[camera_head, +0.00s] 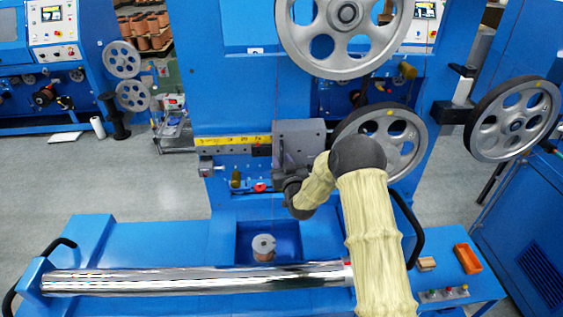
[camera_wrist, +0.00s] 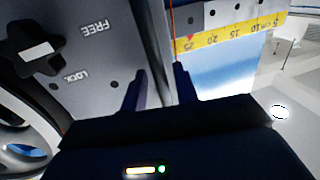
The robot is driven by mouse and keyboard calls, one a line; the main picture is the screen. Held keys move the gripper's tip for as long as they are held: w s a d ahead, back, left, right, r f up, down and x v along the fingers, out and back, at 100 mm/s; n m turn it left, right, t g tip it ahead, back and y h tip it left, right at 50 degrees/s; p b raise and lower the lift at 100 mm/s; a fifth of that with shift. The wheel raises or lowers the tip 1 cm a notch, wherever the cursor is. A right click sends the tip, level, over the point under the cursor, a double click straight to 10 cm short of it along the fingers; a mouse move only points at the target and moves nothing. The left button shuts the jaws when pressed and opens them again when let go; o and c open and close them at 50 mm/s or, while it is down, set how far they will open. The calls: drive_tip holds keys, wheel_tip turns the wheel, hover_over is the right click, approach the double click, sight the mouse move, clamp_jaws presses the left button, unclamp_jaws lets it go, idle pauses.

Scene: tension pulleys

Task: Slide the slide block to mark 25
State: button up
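The grey slide block (camera_head: 300,138) sits at the right end of the yellow scale (camera_head: 228,141). In the wrist view the slide block (camera_wrist: 105,60) fills the left side, with a black knob (camera_wrist: 36,48) between the words FREE and LOCK. The scale (camera_wrist: 235,31) runs off to the right, its numbers falling from 25 to 5. A small red triangle lies at the 25, just right of the block's edge. My gripper (camera_wrist: 162,75) is at that edge with its dark fingers apart; contact cannot be told.
Large grey pulleys (camera_head: 343,30) stand above and right of the block. Below lies a shiny roller (camera_head: 190,279) with a small spool (camera_head: 263,247) behind it. An orange tray (camera_head: 467,258) is at the lower right. The scale's face left of the block looks clear.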

drive_tip(key=b+v, duration=0.6)
drive_tip(key=v, duration=1.1)
drive_tip(key=shift+s, duration=0.15)
drive_tip(key=shift+d, duration=0.1)
idle(0.5)
drive_tip(key=s+d+m+g+h, duration=0.1)
drive_tip(key=s+d+g+h, duration=0.1)
drive_tip(key=s+d+g, duration=0.2)
drive_tip(key=s+d+f+m+g+h, duration=0.1)
drive_tip(key=s+d+g, duration=0.3)
drive_tip(key=s, duration=0.7)
drive_tip(key=s+d+m+g+h, duration=0.1)
drive_tip(key=s+d+g+h, duration=0.1)
drive_tip(key=s+d+g, duration=0.3)
drive_tip(key=shift+s+f+m+g+h, duration=0.2)
drive_tip(key=shift+s+m+g+h, duration=0.1)
drive_tip(key=shift+s+g, duration=0.7)
